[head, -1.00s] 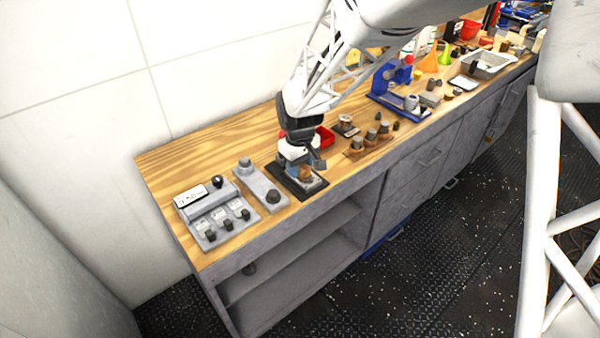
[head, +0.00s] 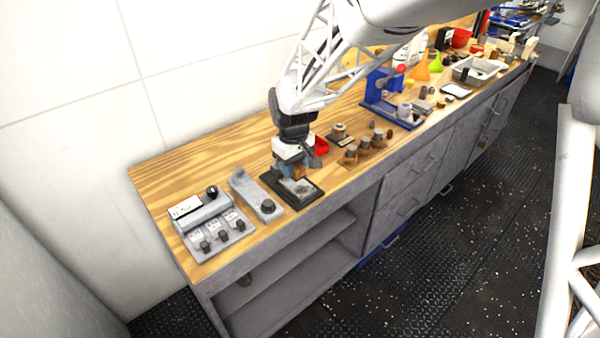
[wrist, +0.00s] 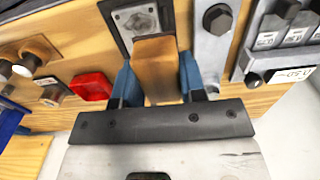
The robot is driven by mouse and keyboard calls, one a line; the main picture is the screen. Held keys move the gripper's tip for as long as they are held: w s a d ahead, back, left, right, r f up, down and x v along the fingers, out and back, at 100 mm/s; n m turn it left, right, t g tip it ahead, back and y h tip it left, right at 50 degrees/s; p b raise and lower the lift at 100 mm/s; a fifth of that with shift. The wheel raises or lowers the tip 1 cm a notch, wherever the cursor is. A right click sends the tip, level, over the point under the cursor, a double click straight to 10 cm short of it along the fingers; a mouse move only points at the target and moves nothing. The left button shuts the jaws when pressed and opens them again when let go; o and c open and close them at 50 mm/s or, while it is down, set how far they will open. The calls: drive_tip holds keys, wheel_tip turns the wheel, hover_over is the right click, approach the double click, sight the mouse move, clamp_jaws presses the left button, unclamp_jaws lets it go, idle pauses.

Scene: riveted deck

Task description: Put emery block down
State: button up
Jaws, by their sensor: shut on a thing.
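The emery block (wrist: 157,72) is an orange-brown block between the blue fingers of my gripper (wrist: 158,62) in the wrist view. My gripper is shut on it. In the head view a small brown part of the block (head: 298,172) shows under my gripper (head: 296,165), at the back part of a black-rimmed plate with a grey square. The rest is hidden by the gripper. The plate (head: 311,194) also shows in the wrist view (wrist: 112,27), just beyond the block's end. I cannot tell whether the block touches the plate or the bench.
A grey bar with a dark knob (head: 243,186) stands left of the plate, and a grey control box (head: 215,228) beyond it. A red tray (head: 321,146) and several brown-based cylinders (head: 352,158) are to the right. Bare wood (head: 190,165) lies behind, towards the wall.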

drive_tip(key=s+d+f, duration=0.1)
drive_tip(key=d+f, duration=0.2)
drive_tip(key=d, duration=0.3)
drive_tip(key=s+d+f, duration=0.2)
drive_tip(key=d+f, duration=0.1)
drive_tip(key=d, duration=0.4)
drive_tip(key=shift+w, duration=0.1)
hover_over(328, 174)
drive_tip(key=shift+w+f, duration=0.1)
drive_tip(key=shift+f, duration=0.6)
idle(0.3)
drive_tip(key=shift+f, duration=0.1)
drive_tip(key=shift+f, duration=1.65)
drive_tip(key=shift+f, duration=0.15)
drive_tip(key=o, duration=1)
